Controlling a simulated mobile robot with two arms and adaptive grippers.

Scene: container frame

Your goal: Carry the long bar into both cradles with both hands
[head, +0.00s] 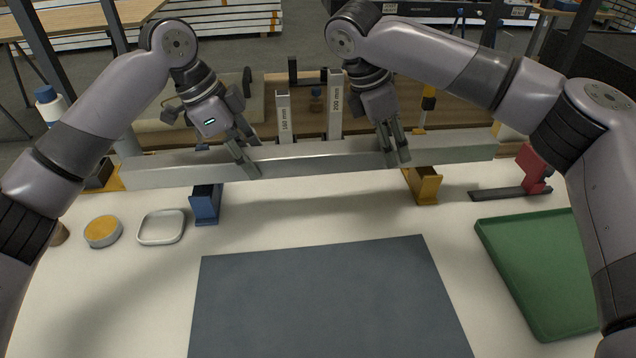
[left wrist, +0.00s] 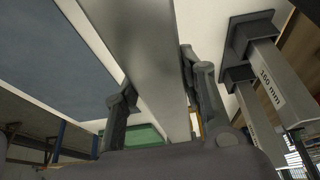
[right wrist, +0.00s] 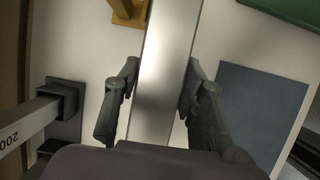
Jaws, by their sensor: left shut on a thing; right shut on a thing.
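The long grey bar (head: 320,160) runs left to right across the table. My left gripper (head: 245,158) is shut on it left of its middle; the bar also shows between its fingers in the left wrist view (left wrist: 140,50). My right gripper (head: 397,150) is shut on the bar right of its middle, as the right wrist view shows (right wrist: 160,80). A blue cradle (head: 206,204) shows below the bar's left part, and a yellow cradle (head: 424,186) below its right part. The bar hides their tops, so I cannot tell whether it touches them.
Posts marked 160 mm (head: 285,115) and 200 mm (head: 335,105) stand behind the bar. A dark mat (head: 325,300) lies in front. A green tray (head: 545,270) and a red clamp-like thing (head: 533,170) are at right. A round tin (head: 103,231) and a pale dish (head: 161,227) are at left.

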